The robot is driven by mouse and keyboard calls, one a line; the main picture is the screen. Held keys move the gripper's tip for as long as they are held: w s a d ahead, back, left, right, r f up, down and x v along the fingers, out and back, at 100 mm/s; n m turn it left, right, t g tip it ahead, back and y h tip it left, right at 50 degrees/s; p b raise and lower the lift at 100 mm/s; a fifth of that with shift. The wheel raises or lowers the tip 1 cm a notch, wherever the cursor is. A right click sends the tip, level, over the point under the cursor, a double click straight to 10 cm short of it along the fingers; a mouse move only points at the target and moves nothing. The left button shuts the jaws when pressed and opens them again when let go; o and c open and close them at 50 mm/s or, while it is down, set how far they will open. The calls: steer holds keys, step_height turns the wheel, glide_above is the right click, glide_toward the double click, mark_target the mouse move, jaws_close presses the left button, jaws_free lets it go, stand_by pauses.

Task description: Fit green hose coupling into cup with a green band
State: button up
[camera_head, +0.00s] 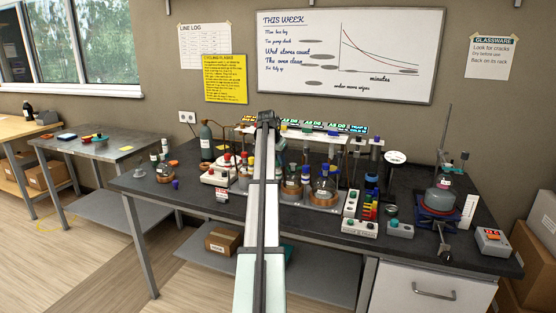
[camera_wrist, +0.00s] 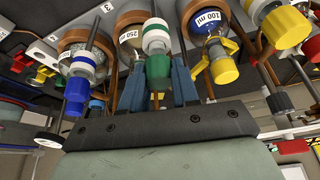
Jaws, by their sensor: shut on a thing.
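In the wrist view my gripper (camera_wrist: 157,74) has its two blue fingers closed on the sides of the green hose coupling (camera_wrist: 158,68). A white cup with a green band (camera_wrist: 155,36) is directly beyond the coupling and in line with it. The coupling's end appears to meet the cup's mouth; I cannot tell whether it is touching or inside. In the head view my arm hides the gripper, the coupling and this cup.
A blue coupling (camera_wrist: 77,90) is by a blue-banded cup (camera_wrist: 83,63) at left, and a yellow coupling (camera_wrist: 222,70) is at right. Flasks crowd close around. In the head view the dark bench (camera_head: 150,188) holds a burner stand (camera_head: 438,210) and colored-button boxes (camera_head: 360,228).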

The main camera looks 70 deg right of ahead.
steer(key=shift+f, duration=0.5)
steer(key=o, duration=1.1)
steer(key=v, duration=1.3)
steer(key=shift+r, duration=0.4)
steer(key=shift+w, duration=0.1)
